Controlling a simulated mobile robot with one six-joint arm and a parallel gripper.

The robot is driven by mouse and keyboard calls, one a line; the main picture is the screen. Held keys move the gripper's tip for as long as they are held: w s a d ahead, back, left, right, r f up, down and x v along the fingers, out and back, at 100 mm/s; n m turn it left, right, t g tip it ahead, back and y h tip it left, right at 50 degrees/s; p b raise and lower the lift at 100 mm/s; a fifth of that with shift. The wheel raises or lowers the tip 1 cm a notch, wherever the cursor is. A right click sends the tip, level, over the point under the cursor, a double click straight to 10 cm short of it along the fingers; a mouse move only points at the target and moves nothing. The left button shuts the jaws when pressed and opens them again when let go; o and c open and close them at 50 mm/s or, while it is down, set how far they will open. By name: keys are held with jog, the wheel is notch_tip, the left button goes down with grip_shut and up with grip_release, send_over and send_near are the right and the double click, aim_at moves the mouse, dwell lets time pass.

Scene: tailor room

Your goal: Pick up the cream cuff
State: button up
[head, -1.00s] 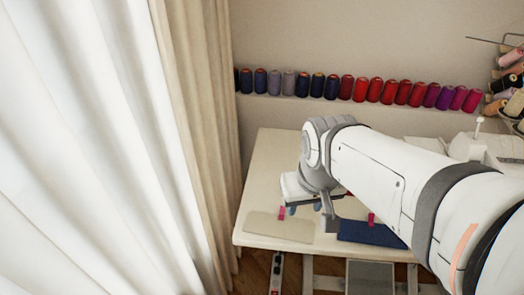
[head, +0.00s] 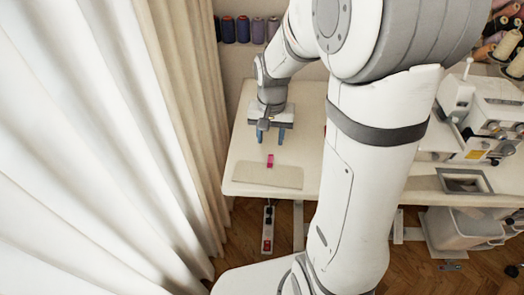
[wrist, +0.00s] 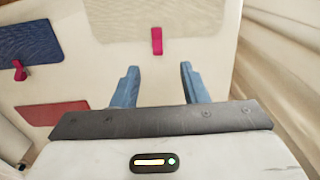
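The cream cuff (head: 252,175) lies flat near the front left corner of the table, with a pink clip (head: 270,160) standing at its back edge. In the wrist view the cream cuff (wrist: 195,22) is at the top and its pink clip (wrist: 157,41) is ahead of the fingers. My gripper (head: 270,137) is open and empty, with its blue fingertips behind the cuff in the head view. In the wrist view the fingers of my gripper (wrist: 158,82) are spread apart, short of the clip and not touching it.
A sewing machine (head: 490,110) stands at the right.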

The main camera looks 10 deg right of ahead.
aim_at(271, 155)
jog(key=shift+w+f, duration=0.15)
jog(key=shift+f, duration=0.35)
jog(key=f, duration=0.7)
jog(key=shift+d+f, duration=0.2)
jog(key=shift+f, duration=0.05)
jog(key=shift+c, duration=0.4)
grip_shut()
